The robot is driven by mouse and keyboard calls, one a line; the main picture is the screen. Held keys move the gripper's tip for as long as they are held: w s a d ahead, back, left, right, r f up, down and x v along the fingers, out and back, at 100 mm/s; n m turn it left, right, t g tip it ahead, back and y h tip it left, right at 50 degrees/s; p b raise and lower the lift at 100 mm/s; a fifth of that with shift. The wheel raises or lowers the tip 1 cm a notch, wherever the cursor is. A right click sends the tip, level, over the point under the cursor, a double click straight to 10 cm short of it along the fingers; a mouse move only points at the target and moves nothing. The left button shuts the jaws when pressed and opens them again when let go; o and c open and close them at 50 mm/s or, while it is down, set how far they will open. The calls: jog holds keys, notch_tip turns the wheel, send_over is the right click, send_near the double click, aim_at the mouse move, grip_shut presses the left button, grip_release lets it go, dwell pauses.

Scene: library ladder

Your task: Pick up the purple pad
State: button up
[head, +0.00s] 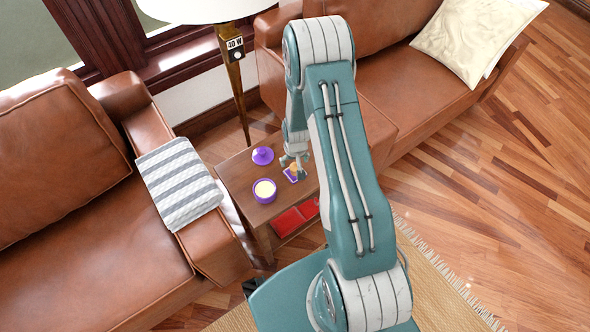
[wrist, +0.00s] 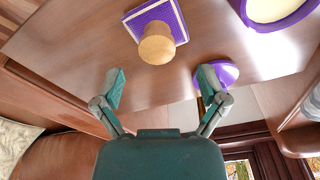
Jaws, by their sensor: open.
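The purple pad (head: 290,176) lies on the wooden side table. In the wrist view the pad (wrist: 147,14) is square with a pale border, and a round wooden knob (wrist: 156,44) stands over it, hiding part of it. My gripper (head: 295,158) is above the table by the pad and partly hides it in the head view. In the wrist view my gripper (wrist: 161,88) is open and empty, its two fingers apart, with the knob and pad ahead, beyond the fingertips.
A purple jar (head: 265,199) with cream contents and a purple lid (head: 262,156) stand nearby on the side table (head: 238,170). The lid (wrist: 228,75) is close behind one finger in the wrist view. Red items (head: 294,217) lie on the lower shelf. A lamp and leather sofas flank the table.

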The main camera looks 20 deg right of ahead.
aim_at(295, 166)
jog(key=shift+w+d+f, duration=0.1)
jog(key=shift+w+f, duration=0.05)
jog(key=shift+f, duration=1.05)
jog(key=shift+w+d+f, duration=0.1)
jog(key=shift+w+f, duration=0.05)
jog(key=shift+f, duration=1)
jog(key=c, duration=1.2)
jog(key=shift+c, duration=0.2)
jog(key=shift+r, duration=0.1)
jog(key=shift+r, duration=0.25)
notch_tip(295, 166, up, 2)
jog(key=shift+r, duration=0.2)
jog(key=s+a+r, duration=0.2)
jog(key=s+r, duration=0.8)
jog(key=s, duration=0.3)
jog(key=shift+s+a, duration=0.4)
